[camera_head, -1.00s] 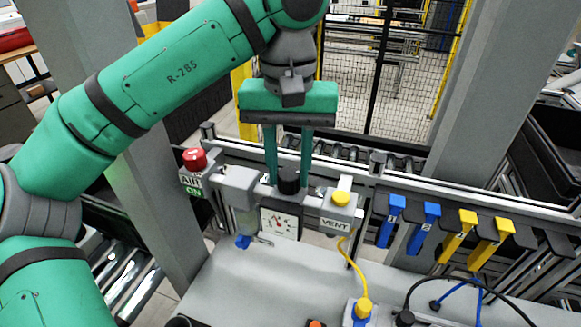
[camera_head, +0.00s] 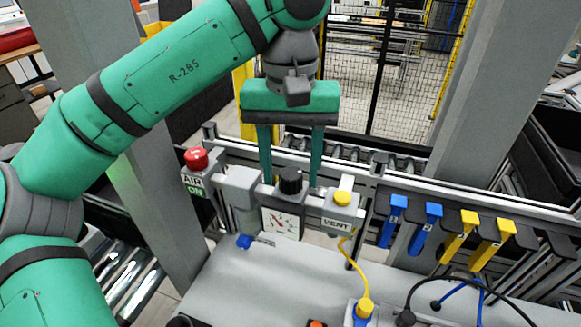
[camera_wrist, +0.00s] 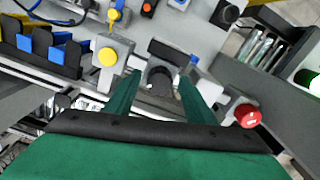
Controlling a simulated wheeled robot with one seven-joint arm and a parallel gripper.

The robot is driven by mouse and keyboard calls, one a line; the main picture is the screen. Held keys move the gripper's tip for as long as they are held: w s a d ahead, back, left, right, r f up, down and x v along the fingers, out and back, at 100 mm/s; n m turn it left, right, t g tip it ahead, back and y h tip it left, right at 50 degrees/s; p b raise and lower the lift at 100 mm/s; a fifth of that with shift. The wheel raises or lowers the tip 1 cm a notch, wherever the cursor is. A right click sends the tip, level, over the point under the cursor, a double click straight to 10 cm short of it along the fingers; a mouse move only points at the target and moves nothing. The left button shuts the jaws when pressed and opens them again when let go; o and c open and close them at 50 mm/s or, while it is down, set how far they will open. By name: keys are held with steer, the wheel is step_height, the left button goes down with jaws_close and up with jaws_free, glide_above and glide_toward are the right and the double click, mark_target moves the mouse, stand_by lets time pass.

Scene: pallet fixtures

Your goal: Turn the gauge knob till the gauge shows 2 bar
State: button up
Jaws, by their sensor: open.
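The black gauge knob (camera_head: 290,180) stands on top of the regulator block, above the square white gauge (camera_head: 281,223) with its dial and red needle. The dial figures are too small to read. My gripper (camera_head: 290,184) is open, its two green fingers pointing down on either side of the knob, with gaps to it. In the wrist view the knob (camera_wrist: 161,80) shows between the spread fingers of my gripper (camera_wrist: 158,82).
A red button (camera_head: 196,159) on the AIR box stands left of the regulator. A yellow button (camera_head: 342,198) on the VENT box stands close to the right. Blue clips (camera_head: 425,225) and yellow clips (camera_head: 460,236) hang further right. The grey table (camera_head: 270,285) is mostly clear in front.

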mark_target(290, 173)
step_height(290, 173, up, 11)
stand_by(0.5)
steer(key=shift+f, duration=0.1)
